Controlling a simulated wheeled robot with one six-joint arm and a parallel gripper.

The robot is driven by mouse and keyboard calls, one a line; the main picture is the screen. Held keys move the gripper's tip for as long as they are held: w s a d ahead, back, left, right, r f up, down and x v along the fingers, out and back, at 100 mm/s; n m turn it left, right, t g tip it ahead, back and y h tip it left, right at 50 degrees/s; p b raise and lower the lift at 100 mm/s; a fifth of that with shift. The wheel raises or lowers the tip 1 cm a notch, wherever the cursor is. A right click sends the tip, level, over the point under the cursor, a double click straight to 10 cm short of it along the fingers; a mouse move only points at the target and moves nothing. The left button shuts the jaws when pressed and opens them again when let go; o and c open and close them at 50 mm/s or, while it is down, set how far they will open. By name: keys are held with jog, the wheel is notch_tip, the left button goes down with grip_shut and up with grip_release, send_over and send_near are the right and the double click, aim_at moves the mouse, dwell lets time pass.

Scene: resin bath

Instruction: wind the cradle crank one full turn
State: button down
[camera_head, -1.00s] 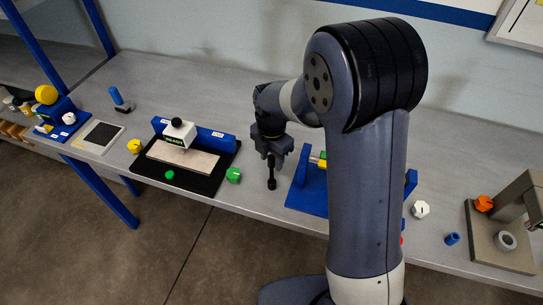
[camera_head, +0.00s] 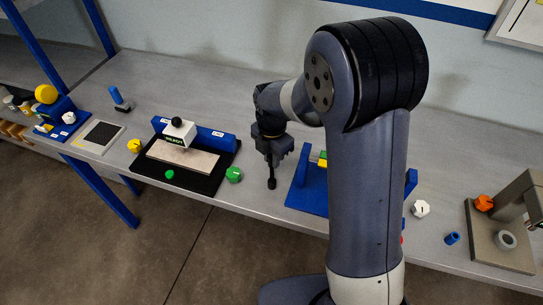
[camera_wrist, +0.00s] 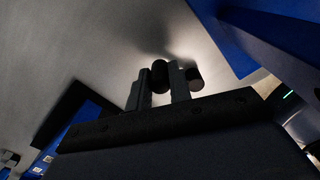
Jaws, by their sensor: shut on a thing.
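The cradle is a blue frame (camera_head: 303,200) at the middle of the bench in the head view, partly hidden behind my arm. A dark crank part (camera_head: 272,184) with a thick lower end stands at its left, below my gripper (camera_head: 271,155). In the wrist view my gripper (camera_wrist: 159,88) has its two fingers around a black cylindrical handle (camera_wrist: 159,72), and it is shut on it. A second dark cylinder (camera_wrist: 195,79) shows just right of the right finger. How the crank joins the cradle is hidden.
Bare bench lies behind my gripper.

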jog(key=d+m, duration=0.1)
jog(key=m, duration=0.2)
jog(key=shift+s+d+m+b, duration=0.15)
jog(key=shift+d+m+b, duration=0.15)
jog(key=shift+d+b, duration=0.1)
jog(key=shift+s+d+m, duration=0.25)
jog(key=shift+d+m, duration=0.25)
jog(key=shift+m, duration=0.7)
jog(key=c, duration=1.3)
grip_release()
jog(key=shift+r, duration=0.15)
notch_tip(320, 180, up, 11)
jog(key=shift+f+b, duration=0.2)
jog(key=shift+b, duration=0.15)
